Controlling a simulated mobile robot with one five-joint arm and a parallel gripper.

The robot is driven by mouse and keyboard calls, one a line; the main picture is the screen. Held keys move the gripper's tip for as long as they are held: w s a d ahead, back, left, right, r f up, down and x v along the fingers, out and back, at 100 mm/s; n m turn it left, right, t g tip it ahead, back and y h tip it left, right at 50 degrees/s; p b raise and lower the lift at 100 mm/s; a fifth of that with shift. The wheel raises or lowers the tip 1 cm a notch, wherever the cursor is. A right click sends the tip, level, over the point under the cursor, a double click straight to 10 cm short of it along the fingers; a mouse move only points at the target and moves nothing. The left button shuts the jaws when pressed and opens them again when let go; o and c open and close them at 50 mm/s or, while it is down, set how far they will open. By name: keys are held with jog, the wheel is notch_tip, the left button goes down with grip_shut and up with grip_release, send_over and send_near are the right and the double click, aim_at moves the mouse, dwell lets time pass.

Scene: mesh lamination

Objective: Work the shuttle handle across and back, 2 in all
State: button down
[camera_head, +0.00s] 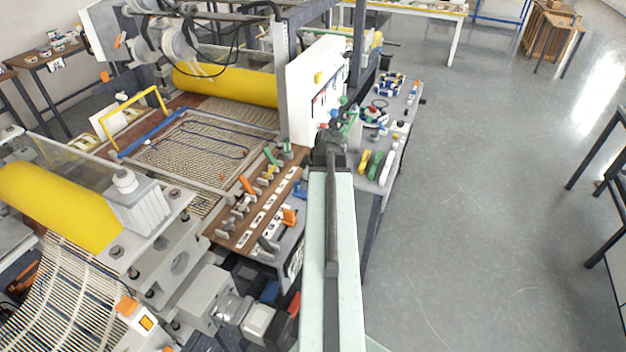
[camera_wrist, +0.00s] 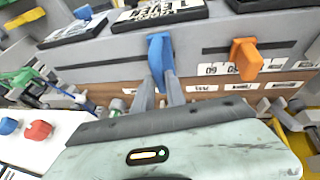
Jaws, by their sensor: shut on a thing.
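In the wrist view a blue handle (camera_wrist: 160,56) stands out from a grey panel with dark slots. The two grey fingers of my gripper (camera_wrist: 161,92) are shut on its lower part. No label marks it clearly as the shuttle handle. An orange handle (camera_wrist: 245,56) stands to its right on the same panel, apart from my fingers. In the head view the blue handle (camera_head: 300,189) shows just left of my arm, with the orange handle (camera_head: 289,216) nearer the camera. My fingers are hidden there by my arm.
A brown strip with labels and several levers (camera_head: 262,210) lies left of my arm. The machine's mesh bed (camera_head: 190,150) and yellow rollers (camera_head: 235,87) are beyond it. A side table with coloured tools (camera_head: 375,165) stands to the right. Open floor (camera_head: 480,200) lies further right.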

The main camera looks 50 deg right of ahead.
jog(key=shift+w+a, duration=0.15)
jog(key=shift+a, duration=0.2)
jog(key=c, duration=1.5)
grip_release()
jog(key=shift+o, duration=0.7)
jog(key=shift+a, duration=0.15)
jog(key=shift+d, duration=0.25)
jog(key=shift+s, duration=0.2)
jog(key=p+v, duration=0.7)
jog(key=shift+r, duration=0.3)
jog(key=shift+s, duration=0.1)
